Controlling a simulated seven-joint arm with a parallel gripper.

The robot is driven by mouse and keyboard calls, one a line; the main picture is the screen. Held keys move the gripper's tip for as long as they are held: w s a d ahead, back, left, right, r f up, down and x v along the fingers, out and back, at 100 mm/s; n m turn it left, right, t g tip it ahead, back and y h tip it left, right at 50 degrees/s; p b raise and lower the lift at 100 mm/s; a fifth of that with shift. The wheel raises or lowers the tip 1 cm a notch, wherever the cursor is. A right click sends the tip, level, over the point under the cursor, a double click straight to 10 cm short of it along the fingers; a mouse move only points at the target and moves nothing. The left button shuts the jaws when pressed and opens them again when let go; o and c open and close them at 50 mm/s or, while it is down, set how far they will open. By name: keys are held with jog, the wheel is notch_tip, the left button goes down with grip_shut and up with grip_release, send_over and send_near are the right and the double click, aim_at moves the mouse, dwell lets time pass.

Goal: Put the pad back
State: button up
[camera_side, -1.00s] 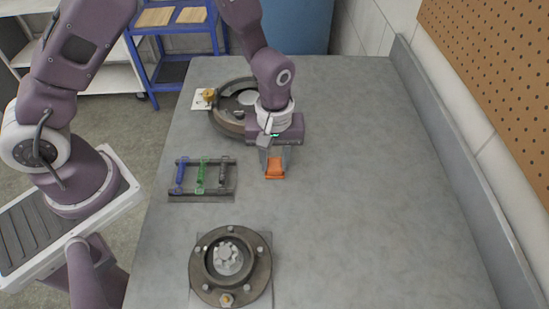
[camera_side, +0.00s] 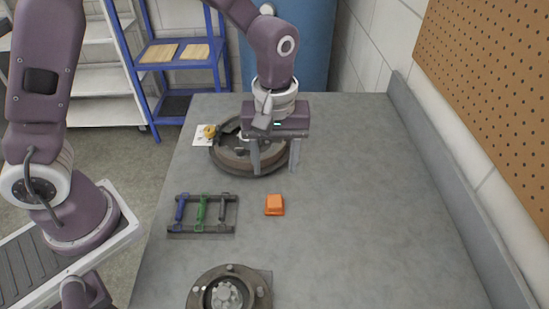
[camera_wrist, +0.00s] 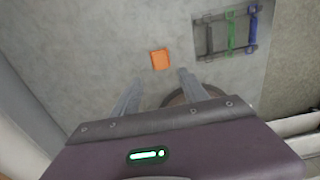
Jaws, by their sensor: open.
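A small orange block (camera_side: 274,204), which may be the pad, lies on the grey table right of the tool rack. It also shows in the wrist view (camera_wrist: 160,59), just beyond my fingertips. My gripper (camera_side: 275,170) is open and empty, pointing down above the table. Its two fingers are spread apart in the wrist view (camera_wrist: 160,77), and neither touches the block. A round dark drum (camera_side: 226,160) stands behind the gripper, which hides part of it.
A dark rack (camera_side: 203,233) holds blue, green and dark-handled pieces left of the block. A round bolted hub (camera_side: 258,290) stands at the front. A yellow part (camera_side: 209,131) sits on a white card by the drum. The table's right side is clear.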

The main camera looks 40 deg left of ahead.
jog(key=s+a+r+m+t, duration=0.1)
jog(key=s+a+r+m, duration=0.15)
jog(key=r, duration=0.35)
jog(key=s+a+r+m+t, duration=0.1)
jog(key=s+a+r, duration=0.2)
jog(key=r, duration=0.3)
jog(key=s+a+r+m+t, duration=0.1)
jog(key=s+a+r+m, duration=0.1)
jog(key=s, duration=0.4)
jog(key=s+a+r+m+t, duration=0.2)
jog(key=s+m, duration=0.1)
jog(key=s, duration=0.3)
jog(key=shift+s+a+t, duration=0.2)
jog(key=shift+s+t, duration=0.05)
jog(key=shift+t, duration=0.05)
jog(key=shift+m, duration=0.25)
